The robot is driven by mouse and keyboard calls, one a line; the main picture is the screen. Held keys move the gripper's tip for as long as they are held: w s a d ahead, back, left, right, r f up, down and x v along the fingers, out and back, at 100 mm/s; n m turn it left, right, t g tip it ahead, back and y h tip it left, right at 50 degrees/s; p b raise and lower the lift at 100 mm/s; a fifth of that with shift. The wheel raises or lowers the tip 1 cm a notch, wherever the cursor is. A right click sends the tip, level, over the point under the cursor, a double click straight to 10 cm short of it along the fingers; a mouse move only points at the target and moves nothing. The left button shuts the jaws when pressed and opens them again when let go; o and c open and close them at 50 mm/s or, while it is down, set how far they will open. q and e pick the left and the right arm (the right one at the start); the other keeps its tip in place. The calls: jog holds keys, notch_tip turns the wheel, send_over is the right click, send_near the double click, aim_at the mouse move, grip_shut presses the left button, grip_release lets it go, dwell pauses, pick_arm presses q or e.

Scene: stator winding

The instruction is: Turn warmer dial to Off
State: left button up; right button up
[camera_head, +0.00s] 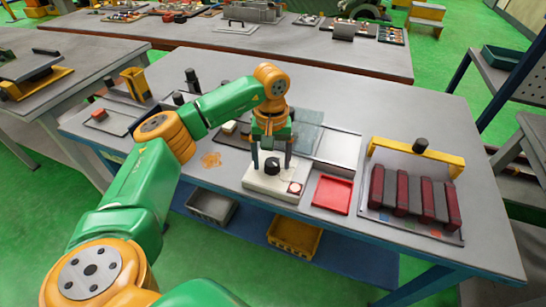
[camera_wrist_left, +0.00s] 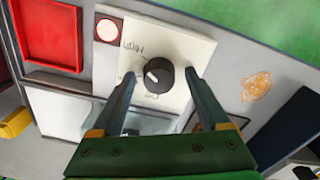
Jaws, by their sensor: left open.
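The warmer is a white box (camera_head: 262,184) on the grey table, with a black dial (camera_head: 272,166) on its top face. In the left wrist view the dial (camera_wrist_left: 158,76) is a round black knob with a white pointer mark, on the white panel (camera_wrist_left: 187,47) with small printed labels, too small to read surely. My left gripper (camera_head: 271,160) points down over the dial. Its two fingers (camera_wrist_left: 160,73) are open, one on each side of the dial, with gaps between; I cannot tell how far above the panel the tips are. My right gripper is not in view.
A round red-and-white button or badge (camera_wrist_left: 108,30) sits near the panel's corner. A red tray (camera_head: 332,194) stands right of the warmer. A yellow-handled rack (camera_head: 416,156) with dark red blocks is further right. An orange stain (camera_head: 211,160) marks the table on the left.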

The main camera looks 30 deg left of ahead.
pick_arm(q)
jog(key=shift+f, duration=0.1)
grip_shut()
jog(key=shift+n, duration=0.3)
jog(key=n, duration=0.4)
jog(key=shift+n+p, duration=0.35)
jog(key=shift+n, duration=0.05)
jog(key=n, duration=0.6)
jog(key=shift+p, duration=0.3)
jog(key=n, duration=0.6)
jog(key=shift+n+p, duration=0.3)
jog(key=n, duration=0.5)
jog(key=shift+w+n, duration=0.1)
jog(key=shift+n, duration=0.3)
